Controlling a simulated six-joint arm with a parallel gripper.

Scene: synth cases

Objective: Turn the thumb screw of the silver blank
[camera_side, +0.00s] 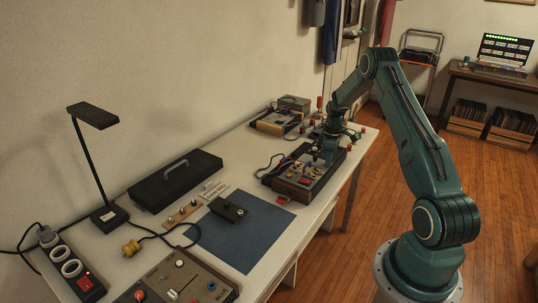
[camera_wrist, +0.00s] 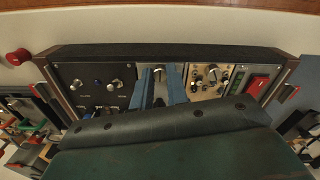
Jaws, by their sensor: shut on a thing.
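The synth case (camera_side: 293,187) sits at the right end of the table, its panels full of knobs. In the wrist view, the silver blank (camera_wrist: 159,93) is a narrow pale strip between a black panel (camera_wrist: 95,82) and a beige knob panel (camera_wrist: 208,80). My gripper (camera_wrist: 159,76) has its two blue-grey fingers down over this strip, shut on the small thumb screw (camera_wrist: 158,71) near its upper end. The fingers hide much of the strip, and the screw shows only in part. In the side view, my gripper (camera_side: 329,160) points down onto the case.
A red-fronted module (camera_wrist: 257,86) is at the case's right end. Other devices (camera_side: 275,122) and cables crowd the table behind. A blue mat (camera_side: 235,245) with a small black box (camera_side: 227,208) lies nearer, beside a long black case (camera_side: 175,180) and a desk lamp (camera_side: 92,115).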

